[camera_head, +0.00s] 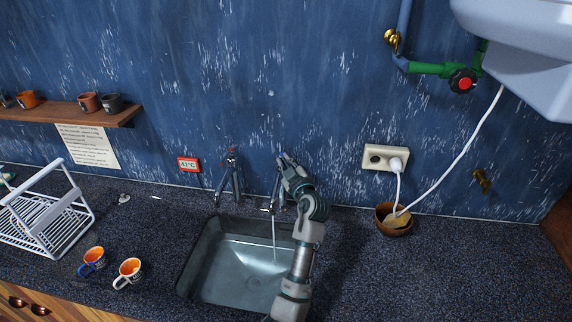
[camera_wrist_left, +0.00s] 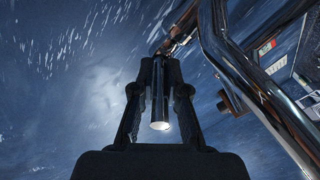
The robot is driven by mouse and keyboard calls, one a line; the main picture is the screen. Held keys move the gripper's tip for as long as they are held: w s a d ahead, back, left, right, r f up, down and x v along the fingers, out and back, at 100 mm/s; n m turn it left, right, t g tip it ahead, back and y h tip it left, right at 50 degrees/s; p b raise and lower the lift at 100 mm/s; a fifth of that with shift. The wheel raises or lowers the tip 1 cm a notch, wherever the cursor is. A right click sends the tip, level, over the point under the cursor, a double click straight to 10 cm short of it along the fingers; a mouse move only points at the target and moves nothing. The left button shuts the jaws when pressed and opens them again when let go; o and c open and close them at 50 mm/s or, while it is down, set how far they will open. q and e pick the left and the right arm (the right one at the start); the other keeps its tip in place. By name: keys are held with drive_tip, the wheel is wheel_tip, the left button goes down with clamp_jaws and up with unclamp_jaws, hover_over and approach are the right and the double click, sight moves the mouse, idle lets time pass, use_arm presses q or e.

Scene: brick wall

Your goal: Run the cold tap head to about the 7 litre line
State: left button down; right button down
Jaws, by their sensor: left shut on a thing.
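The sink (camera_head: 200,250) is set in the dark speckled counter. Water (camera_head: 240,268) stands in it, but I cannot make out any litre line or the exact level. The cold tap (camera_head: 274,196) is the right one of two, and a thin stream runs from its spout into the sink. My left gripper (camera_head: 285,163) is at the top of this tap, shut on the cold tap head. In the left wrist view my gripper (camera_wrist_left: 160,75) holds a dark shiny cylinder (camera_wrist_left: 159,108) between its fingers. The hot tap (camera_head: 231,178), with a red mark, stands to the left. My right gripper is not in view.
A red-framed 43°C display (camera_head: 188,164) is on the wall. Two mugs (camera_head: 128,272) (camera_head: 93,260) and a dish rack (camera_head: 45,222) stand left of the sink. A socket (camera_head: 377,157) with a white cable and a bowl (camera_head: 393,228) are on the right. The right counter is mostly free.

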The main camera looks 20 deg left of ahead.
use_arm(q)
drive_tip(key=c, duration=1.2)
unclamp_jaws()
wheel_tip(320, 180, up, 10)
drive_tip(key=shift+w+d+f, duration=0.1)
